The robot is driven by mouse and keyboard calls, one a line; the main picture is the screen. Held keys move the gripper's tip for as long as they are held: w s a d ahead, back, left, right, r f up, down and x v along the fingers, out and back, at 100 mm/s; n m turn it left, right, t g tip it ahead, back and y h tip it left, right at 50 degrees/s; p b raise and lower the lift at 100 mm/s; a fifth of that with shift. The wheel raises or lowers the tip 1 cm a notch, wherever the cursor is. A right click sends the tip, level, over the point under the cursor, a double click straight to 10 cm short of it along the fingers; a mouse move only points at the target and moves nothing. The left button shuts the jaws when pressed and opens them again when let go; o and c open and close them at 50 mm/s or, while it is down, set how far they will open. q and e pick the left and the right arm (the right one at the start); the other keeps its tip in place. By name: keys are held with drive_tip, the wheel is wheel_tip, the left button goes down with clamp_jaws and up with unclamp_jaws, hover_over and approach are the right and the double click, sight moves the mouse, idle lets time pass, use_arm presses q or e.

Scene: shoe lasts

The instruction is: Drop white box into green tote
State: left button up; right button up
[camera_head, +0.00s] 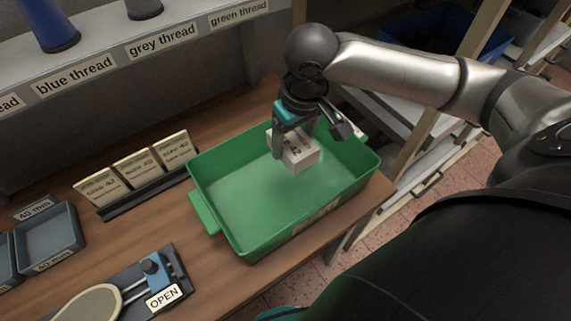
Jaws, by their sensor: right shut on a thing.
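The white box (301,155) is a small pale block with dark print on its side, seen within the outline of the green tote (235,246). My right gripper (293,146) comes down from above and is shut on the white box. The box appears to hang above the tote's floor, with bare green floor showing to its left. The tote is an open rectangular bin with a handle lip on its left side, standing on the wooden bench. My left gripper is not in view.
A rack of cards (139,172) stands left of the tote. A clamp device with an OPEN label (163,298) lies at the front left, beside grey trays (47,238). Labelled thread spools (50,27) line the back shelf. The bench edge runs just right of the tote.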

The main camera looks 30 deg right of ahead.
drive_tip(key=o, duration=1.4)
wheel_tip(320, 180, up, 15)
drive_tip(key=s+p, duration=0.2)
drive_tip(key=p, duration=0.1)
drive_tip(key=shift+s+p, duration=0.15)
drive_tip(key=shift+p, duration=0.25)
